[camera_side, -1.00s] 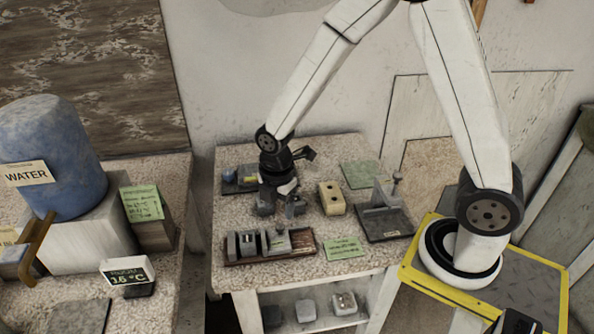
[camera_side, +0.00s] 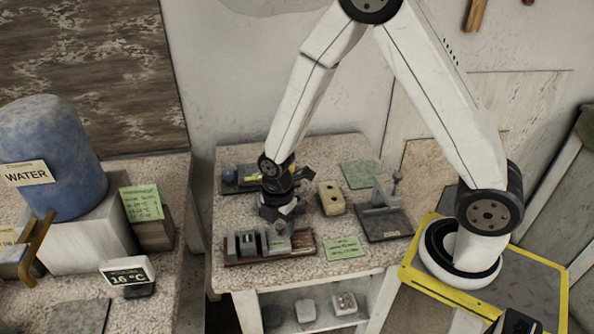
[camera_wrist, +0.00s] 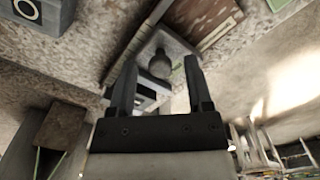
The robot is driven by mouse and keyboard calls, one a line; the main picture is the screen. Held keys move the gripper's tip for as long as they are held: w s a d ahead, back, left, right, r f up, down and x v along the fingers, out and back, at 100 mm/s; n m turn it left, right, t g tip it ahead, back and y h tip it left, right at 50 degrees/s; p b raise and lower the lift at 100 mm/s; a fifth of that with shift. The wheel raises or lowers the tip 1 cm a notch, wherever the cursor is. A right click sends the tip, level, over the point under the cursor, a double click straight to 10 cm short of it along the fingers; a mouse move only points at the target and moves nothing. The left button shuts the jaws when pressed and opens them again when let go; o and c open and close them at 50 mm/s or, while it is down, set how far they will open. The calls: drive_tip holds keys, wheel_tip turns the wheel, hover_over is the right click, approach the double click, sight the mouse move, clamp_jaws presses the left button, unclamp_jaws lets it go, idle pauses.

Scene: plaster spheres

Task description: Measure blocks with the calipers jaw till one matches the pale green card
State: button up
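My gripper (camera_side: 283,228) is low over the right part of a wooden tray (camera_side: 303,244) of grey blocks (camera_side: 246,242) in the side view. In the wrist view my gripper (camera_wrist: 161,85) has its two fingers apart, with a grey block with a round knob (camera_wrist: 160,64) showing between them; I cannot tell whether they touch it. The pale green card (camera_side: 344,248) lies flat on the table right of the tray. A grey jaw-like device (camera_side: 381,197), perhaps the calipers, stands on a dark plate (camera_side: 391,236) farther right.
A cream block with holes (camera_side: 331,198) stands behind the card. A plain green sheet (camera_side: 360,174) lies at the back right. A dark tray (camera_side: 232,186) with a blue ball is at the back left. More blocks (camera_side: 305,310) sit on the shelf below.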

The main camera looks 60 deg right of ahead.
sight(267, 235)
clamp_jaws()
drive_tip(key=shift+w+a, duration=1)
drive_tip(key=shift+w, duration=0.05)
drive_tip(key=shift+o, duration=0.6)
unclamp_jaws()
drive_tip(key=shift+w, duration=0.1)
drive_tip(key=shift+r, duration=0.15)
wheel_tip(267, 235, up, 8)
drive_tip(key=shift+f, duration=0.2)
